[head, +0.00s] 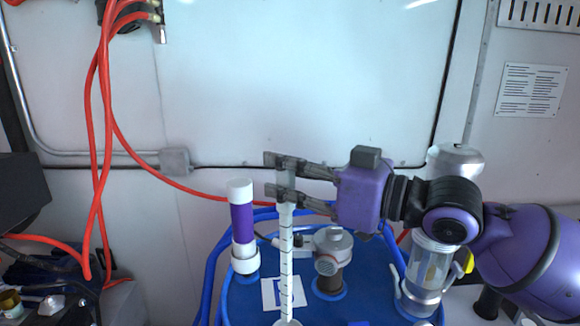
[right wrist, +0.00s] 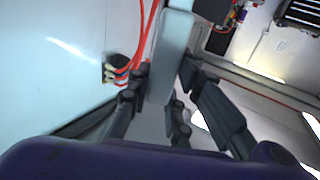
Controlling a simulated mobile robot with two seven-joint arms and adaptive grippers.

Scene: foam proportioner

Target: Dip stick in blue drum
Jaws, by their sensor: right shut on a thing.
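The stick (head: 287,255) is a long white rod with dark marks along its length. It stands about upright over the blue drum (head: 240,298), and its lower end meets a pale round opening on the drum's top at the picture's bottom edge. How deep it sits there cannot be told. My right gripper (head: 279,176) comes in from the right and is shut on the stick's upper end. In the right wrist view the stick's pale end (right wrist: 172,60) shows between the fingers. My left gripper is in neither view.
On the drum top stand a white and purple cylinder (head: 242,222), a grey capped fitting (head: 331,255) and a clear cylinder (head: 428,275) at right. Blue rails curve around the drum. Red hoses (head: 104,120) hang at left.

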